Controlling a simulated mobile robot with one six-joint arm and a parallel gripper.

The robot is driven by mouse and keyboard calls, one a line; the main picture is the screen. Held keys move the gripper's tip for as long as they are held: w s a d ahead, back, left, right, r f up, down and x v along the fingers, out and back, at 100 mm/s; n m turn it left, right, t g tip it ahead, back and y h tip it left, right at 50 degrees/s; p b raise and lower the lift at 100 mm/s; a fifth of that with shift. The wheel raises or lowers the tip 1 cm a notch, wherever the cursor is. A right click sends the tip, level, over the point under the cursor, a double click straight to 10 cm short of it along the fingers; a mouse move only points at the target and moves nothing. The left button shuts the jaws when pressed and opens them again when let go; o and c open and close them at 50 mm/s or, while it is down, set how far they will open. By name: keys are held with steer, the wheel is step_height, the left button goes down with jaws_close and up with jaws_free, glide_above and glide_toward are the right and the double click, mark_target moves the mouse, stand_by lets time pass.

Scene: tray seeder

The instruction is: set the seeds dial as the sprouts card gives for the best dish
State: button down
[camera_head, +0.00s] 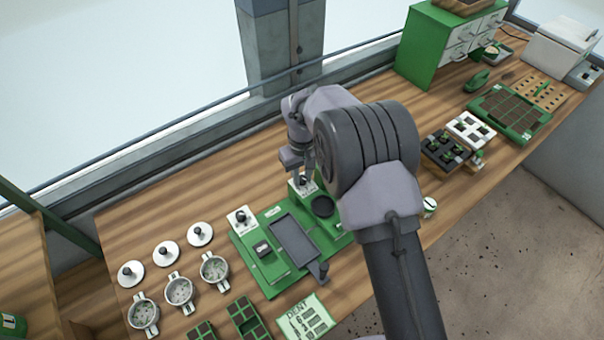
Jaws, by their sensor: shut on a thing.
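The green tray seeder (285,274) stands mid-bench with a grey tray bed. Two white dial plates are at its back: the left dial (241,219) is free, with a black knob. My gripper (302,174) is shut on the black knob of the right dial (304,187), pointing down at it. The dials' lettering is too small to read. Three white dishes, the left (144,314), the middle (179,292) and the right (214,268), stand open with green specks inside. A pale green card (307,319) lies at the front, partly cut off; its print is unclear.
Three white lids (166,252) with dark knobs lie behind the dishes. Green cell trays (243,319) lie at the front edge. A green drawer cabinet (428,50), seedling trays (512,113) and a white box (562,45) stand at the right. My arm hides part of the bench.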

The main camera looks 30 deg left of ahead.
mark_target(302, 178)
steer(key=n+p, duration=0.1)
steer(key=n, duration=0.5)
steer(key=shift+r+n, duration=0.1)
steer(key=shift+n, duration=0.3)
stand_by(0.4)
steer(key=c, duration=1.2)
jaws_free()
step_height(302, 178, up, 17)
steer(key=p, duration=0.2)
steer(key=shift+r+p, duration=0.2)
steer(key=shift+p, duration=0.2)
